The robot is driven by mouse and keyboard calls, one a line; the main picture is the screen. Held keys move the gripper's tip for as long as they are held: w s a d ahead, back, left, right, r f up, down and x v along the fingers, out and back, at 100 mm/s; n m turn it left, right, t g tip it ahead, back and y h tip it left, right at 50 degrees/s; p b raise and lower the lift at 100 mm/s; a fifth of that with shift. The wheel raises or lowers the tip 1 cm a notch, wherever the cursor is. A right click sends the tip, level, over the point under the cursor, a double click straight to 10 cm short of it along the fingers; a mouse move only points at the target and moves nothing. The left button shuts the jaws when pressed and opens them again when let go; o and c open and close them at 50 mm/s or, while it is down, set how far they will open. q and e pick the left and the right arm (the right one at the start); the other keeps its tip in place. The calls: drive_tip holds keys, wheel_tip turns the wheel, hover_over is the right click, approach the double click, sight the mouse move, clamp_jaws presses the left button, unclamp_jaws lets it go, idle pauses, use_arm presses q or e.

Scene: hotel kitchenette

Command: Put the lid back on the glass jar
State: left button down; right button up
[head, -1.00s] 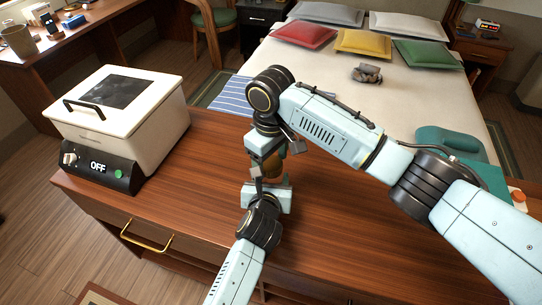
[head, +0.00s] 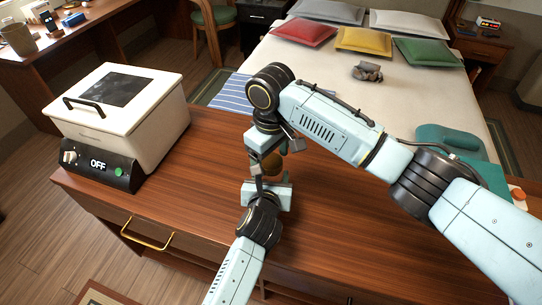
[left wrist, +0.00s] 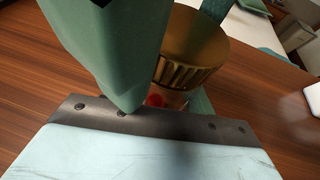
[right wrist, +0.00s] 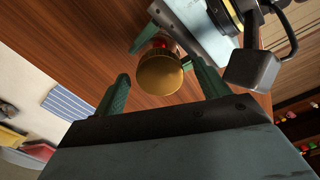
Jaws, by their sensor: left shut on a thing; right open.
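The gold, ridged lid (left wrist: 192,62) sits on top of the glass jar (left wrist: 172,98), which shows red contents below the rim. Whether the lid is fully seated is hard to tell. The lid also shows in the head view (head: 272,164) and the right wrist view (right wrist: 160,73). My left gripper (head: 270,182) is shut on the jar, low over the counter. My right gripper (head: 272,152) is above the lid, open; in the right wrist view its fingers stand apart on either side of the lid, with gaps. Much of the jar is hidden by the grippers.
The wooden counter (head: 370,230) is clear to the right of the grippers. A white cooker (head: 125,115) with a panel reading OFF stands at the left. A bed (head: 400,90) with several pillows lies beyond the counter. A teal object (head: 450,145) is at the right.

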wheel_tip(320, 180, up, 12)
idle(0.5)
use_arm(q)
drive_tip(key=shift+c, duration=2.3)
unclamp_jaws()
drive_tip(key=p+v, duration=0.2)
drive_tip(key=v, duration=1.1)
drive_tip(key=shift+s, duration=0.2)
use_arm(e)
wheel_tip(320, 180, up, 2)
drive_tip(key=shift+r, duration=0.25)
